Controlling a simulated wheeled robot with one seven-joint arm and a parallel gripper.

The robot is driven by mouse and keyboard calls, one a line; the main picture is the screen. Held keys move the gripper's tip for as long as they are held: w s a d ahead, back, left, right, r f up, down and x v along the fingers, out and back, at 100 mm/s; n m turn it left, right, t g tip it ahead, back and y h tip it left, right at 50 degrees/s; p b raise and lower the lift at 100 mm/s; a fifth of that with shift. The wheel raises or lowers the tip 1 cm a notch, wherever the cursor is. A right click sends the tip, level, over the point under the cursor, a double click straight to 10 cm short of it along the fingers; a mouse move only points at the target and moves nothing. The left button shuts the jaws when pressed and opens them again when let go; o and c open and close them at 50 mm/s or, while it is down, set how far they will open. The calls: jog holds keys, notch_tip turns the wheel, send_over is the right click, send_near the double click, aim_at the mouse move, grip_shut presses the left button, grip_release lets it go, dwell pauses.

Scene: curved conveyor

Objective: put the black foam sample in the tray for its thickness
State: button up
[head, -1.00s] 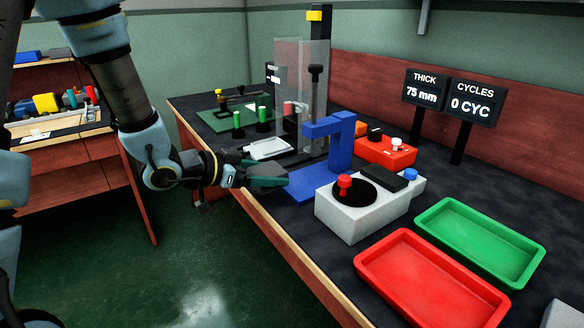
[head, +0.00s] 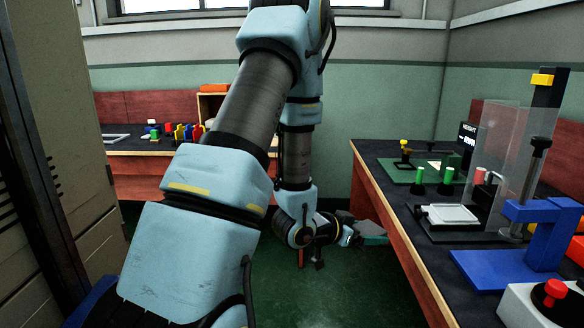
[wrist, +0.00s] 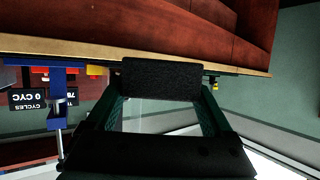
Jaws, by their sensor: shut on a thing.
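My gripper (head: 372,236) hangs beside the front edge of the right-hand bench, off the bench top, in the head view. The wrist view shows its two green fingers (wrist: 162,98) shut on the black foam sample (wrist: 160,78), a dark flat block across the fingertips. In the head view the sample cannot be made out clearly against the fingers. No red or green sorting tray is in view now. The blue C-shaped gauge (head: 532,236) stands on the bench to the right of my gripper; it also shows in the wrist view (wrist: 54,92).
The bench (head: 425,262) also carries a white-topped device (head: 449,214), a clear screen (head: 500,150), a green board (head: 400,173) and a white box (head: 520,305) with a red knob. Lockers (head: 60,130) stand at left. Open floor lies below my gripper.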

jog(key=w+a+f+n+t+y, duration=0.2)
jog(key=w+a+f+n+y, duration=0.15)
jog(key=a, duration=0.65)
jog(key=w+a+f+n+t+y, duration=0.3)
jog(key=a+f+n+y, duration=0.15)
jog(key=a, duration=0.55)
jog(key=w+a+f+n+t+y, duration=0.2)
jog(key=w+a+f+n+y, duration=0.25)
jog(key=a, duration=0.45)
notch_tip(320, 180, up, 12)
jog(key=p, duration=1.2)
jog(key=shift+s+h, duration=0.35)
